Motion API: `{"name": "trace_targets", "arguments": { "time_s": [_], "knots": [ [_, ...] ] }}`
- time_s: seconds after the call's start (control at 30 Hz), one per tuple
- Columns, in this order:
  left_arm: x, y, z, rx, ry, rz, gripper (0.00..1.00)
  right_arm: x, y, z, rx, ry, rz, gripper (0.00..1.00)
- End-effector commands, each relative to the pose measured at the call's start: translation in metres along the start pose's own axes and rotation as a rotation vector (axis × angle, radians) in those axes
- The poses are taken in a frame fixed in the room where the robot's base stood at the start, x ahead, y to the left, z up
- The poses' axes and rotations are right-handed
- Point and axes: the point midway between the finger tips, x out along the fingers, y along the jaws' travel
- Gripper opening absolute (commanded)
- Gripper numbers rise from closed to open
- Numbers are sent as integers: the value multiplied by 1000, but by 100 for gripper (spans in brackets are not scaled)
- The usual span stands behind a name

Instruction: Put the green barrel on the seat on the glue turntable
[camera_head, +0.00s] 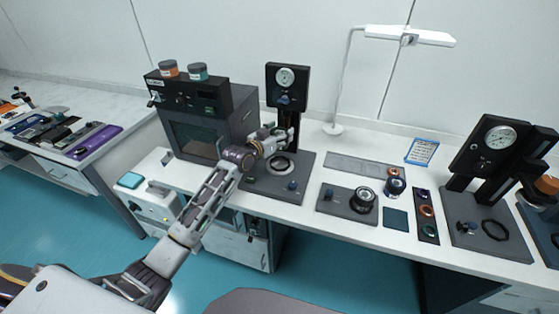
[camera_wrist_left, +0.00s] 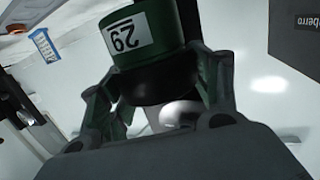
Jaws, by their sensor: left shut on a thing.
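The green barrel (camera_wrist_left: 145,35) fills the top middle of the left wrist view, with a white label reading 29 and a dark lower part. My left gripper (camera_head: 277,136) is shut on it, one finger on each side of the dark part. In the head view the gripper is in front of the middle gauge stand (camera_head: 287,78), above its base, and the barrel is hard to make out there. A low dark base with a blue knob and a round black seat (camera_head: 362,201), which looks like the glue turntable, is to the right of the gripper. My right gripper is not in view.
A dark oven-like box (camera_head: 193,137) with two jars on top stands left of the gripper. A second gauge stand (camera_head: 484,150) is at the right. A white lamp (camera_head: 408,36) rises behind. Small parts (camera_head: 395,186) and a dark tray (camera_head: 425,216) lie right of the turntable.

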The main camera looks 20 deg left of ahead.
Motion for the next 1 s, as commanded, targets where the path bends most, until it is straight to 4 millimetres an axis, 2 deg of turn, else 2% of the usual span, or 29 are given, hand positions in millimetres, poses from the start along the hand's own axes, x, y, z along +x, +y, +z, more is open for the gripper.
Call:
{"name": "trace_targets", "arguments": {
  "time_s": [0.43, 0.87, 1.0],
  "knots": [
    [8, 0, 52, -1, 0, 0, 35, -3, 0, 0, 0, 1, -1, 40],
    [9, 0, 58, 0, 1, 0, 35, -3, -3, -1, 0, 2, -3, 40],
    [10, 0, 65, 1, 0, 0, 35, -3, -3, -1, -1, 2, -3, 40]
  ]
}}
